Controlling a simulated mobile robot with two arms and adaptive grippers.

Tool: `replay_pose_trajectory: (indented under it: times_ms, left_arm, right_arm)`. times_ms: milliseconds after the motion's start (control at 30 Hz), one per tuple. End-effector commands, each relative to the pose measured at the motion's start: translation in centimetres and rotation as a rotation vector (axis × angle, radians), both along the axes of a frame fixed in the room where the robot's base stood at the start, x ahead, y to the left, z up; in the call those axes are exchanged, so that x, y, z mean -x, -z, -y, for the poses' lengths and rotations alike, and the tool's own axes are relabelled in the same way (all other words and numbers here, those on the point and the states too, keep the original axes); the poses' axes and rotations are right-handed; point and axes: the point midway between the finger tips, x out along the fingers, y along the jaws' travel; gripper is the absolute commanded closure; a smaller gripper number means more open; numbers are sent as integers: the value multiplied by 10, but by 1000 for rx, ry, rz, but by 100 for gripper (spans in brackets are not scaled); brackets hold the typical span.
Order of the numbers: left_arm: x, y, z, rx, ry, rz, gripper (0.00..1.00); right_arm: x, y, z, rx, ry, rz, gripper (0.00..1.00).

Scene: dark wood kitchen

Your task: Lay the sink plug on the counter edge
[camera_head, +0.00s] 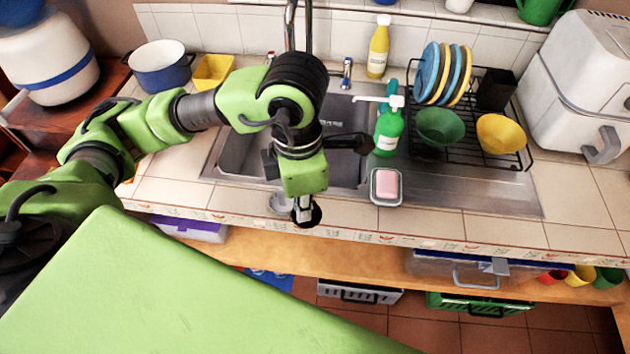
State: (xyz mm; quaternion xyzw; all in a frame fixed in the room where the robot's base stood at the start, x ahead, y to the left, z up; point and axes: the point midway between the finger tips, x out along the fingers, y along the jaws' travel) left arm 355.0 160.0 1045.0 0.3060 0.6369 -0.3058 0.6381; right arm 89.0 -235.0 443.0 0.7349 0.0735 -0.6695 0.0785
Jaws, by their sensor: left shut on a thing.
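My left gripper (304,208) points down over the front edge of the tiled counter (440,218), in front of the sink (243,158). It is shut on the sink plug (313,216), which looks like a small dark round piece at the fingertips. The gripper partly hides the plug, and I cannot tell whether the plug touches the tiles. A small grey round piece (281,203) shows just left of the fingers; I cannot tell what it is. My left arm covers part of the sink. My right gripper is not in view.
A soap dish with pink soap (386,186) sits right of the gripper, with a green soap bottle (389,128) behind it. A dish rack (470,150) with plates and bowls stands further right. The front counter strip right of the soap dish is clear.

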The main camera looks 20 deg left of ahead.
Motion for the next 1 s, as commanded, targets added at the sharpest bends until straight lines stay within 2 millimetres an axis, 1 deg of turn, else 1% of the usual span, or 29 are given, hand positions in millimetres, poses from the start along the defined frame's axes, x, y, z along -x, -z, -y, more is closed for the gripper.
replay_pose_trajectory:
  times_ms: [33, 200, 233, 300, 400, 500, 700, 833, 900, 1000]
  left_arm:
    - [-12, 1, 3, -2, -3, -4, 100]
    - [-52, 19, 12, -2, -1, -4, 100]
    - [-58, 24, 14, -1, -1, -5, 100]
    - [-68, 40, 15, -3, 0, -6, 100]
    - [-83, 58, 19, -2, 0, -4, 100]
    - [-92, 70, 21, -1, 2, -1, 100]
    - [-102, 83, 23, -2, 2, 0, 100]
    - [-101, 99, 23, -1, 4, -5, 100]
    - [-102, 107, 23, 0, 3, -3, 100]
    - [-102, 113, 23, -1, 3, 0, 100]
  right_arm:
    - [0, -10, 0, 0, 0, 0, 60]
    - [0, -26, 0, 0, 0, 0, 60]
    - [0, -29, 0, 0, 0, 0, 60]
    - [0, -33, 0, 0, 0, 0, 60]
    - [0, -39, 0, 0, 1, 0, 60]
    - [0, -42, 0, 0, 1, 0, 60]
    - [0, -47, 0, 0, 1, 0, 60]
    - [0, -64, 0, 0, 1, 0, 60]
    - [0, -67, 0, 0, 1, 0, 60]
    - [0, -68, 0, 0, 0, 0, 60]
